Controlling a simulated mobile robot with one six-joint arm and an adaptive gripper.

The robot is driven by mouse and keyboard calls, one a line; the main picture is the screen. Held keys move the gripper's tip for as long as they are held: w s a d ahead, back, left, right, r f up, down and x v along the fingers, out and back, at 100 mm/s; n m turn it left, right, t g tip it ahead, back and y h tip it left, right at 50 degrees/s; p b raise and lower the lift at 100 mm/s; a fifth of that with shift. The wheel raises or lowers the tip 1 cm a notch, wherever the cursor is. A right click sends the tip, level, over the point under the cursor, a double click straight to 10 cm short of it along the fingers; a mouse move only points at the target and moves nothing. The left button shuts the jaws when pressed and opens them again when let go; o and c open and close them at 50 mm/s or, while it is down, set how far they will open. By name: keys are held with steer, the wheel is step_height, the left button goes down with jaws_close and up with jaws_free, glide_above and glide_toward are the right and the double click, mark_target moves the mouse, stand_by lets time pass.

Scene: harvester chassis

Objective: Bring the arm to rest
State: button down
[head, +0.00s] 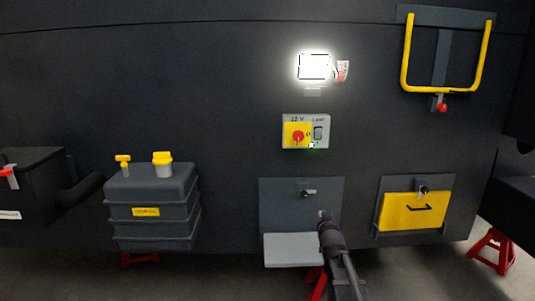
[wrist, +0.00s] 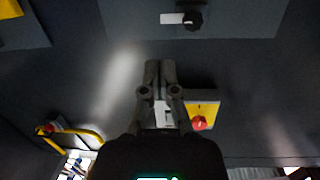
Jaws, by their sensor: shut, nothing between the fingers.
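My gripper (head: 323,215) is in front of the lower middle panel (head: 275,200) in the head view, just below and right of its latch knob (head: 308,193). My arm rises to it from the bottom edge. In the wrist view my gripper (wrist: 160,68) has its fingers together, with nothing held between them. Behind the fingers there, the switch box (wrist: 204,108) with its red knob is partly hidden. I cannot tell whether the gripper touches the panel.
A light grey shelf (head: 292,250) juts out left of my arm. A yellow flap (head: 412,211) is to the right, a ribbed tank (head: 152,208) to the left. Above are the switch box (head: 305,132), a lit lamp (head: 314,67) and a yellow handle bar (head: 405,60).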

steer(key=s+a+f+g, duration=0.2)
steer(key=s+f+g, duration=0.6)
steer(key=s+f, duration=0.5)
steer(key=s+a+f+g, duration=0.1)
steer(key=s+f+g, duration=0.2)
steer(key=s+g, duration=1.1)
steer(key=s+r+t+p, duration=0.2)
steer(key=r+p, duration=1.2)
steer(key=s+r+t+p, duration=0.3)
steer(key=r+p, duration=1.1)
steer(key=shift+s+r+n+t+y, duration=0.2)
steer(key=shift+n+t+y, duration=0.1)
steer(key=shift+n+y, duration=0.1)
